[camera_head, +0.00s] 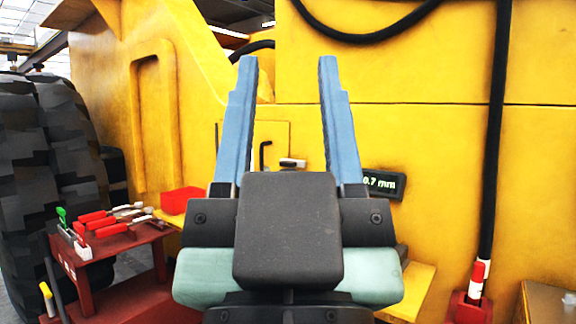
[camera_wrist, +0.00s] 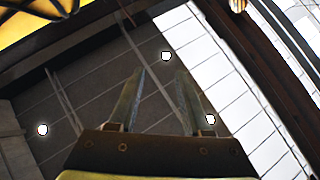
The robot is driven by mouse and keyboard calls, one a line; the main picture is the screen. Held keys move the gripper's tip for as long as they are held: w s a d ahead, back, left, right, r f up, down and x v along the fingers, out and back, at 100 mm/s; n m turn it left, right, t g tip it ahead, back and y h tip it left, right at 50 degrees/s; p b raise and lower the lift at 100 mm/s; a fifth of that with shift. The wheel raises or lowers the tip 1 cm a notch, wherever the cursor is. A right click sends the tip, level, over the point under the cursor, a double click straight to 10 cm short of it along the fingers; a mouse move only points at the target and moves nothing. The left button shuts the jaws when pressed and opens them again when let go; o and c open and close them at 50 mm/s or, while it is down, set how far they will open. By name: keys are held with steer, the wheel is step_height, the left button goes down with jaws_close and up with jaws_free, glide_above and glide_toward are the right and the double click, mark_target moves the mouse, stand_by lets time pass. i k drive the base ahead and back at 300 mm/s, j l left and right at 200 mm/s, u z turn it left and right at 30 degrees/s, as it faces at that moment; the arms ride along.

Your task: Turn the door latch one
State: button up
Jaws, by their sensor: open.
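A small yellow door panel (camera_head: 272,134) is set in the yellow machine body and shows between my fingers in the head view. A dark bent handle (camera_head: 264,155) and a small grey and white latch-like piece (camera_head: 292,163) sit on or beside it; which one is latch one I cannot tell. My gripper (camera_head: 288,62) is open and empty, its two blue fingers pointing up in front of the panel, touching nothing I can see. In the wrist view my gripper (camera_wrist: 160,72) points at the ceiling, and no latch shows there. My gripper's body hides what lies below the panel.
A red tool cart (camera_head: 110,245) with several red-handled tools stands at the left, near a large black tyre (camera_head: 60,170). A small display (camera_head: 383,183) reads about 0.7 mm. A black hose (camera_head: 493,150) hangs at the right above a red box (camera_head: 468,310).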

mark_target(283, 162)
steer(key=i+j, duration=0.25)
steer(key=i, duration=0.2)
steer(key=i+j, duration=0.25)
steer(key=i, duration=0.2)
steer(key=i+j, duration=0.25)
steer(key=i, duration=0.2)
steer(key=i+j+z, duration=0.1)
steer(key=i+j, duration=0.2)
steer(key=i, duration=0.15)
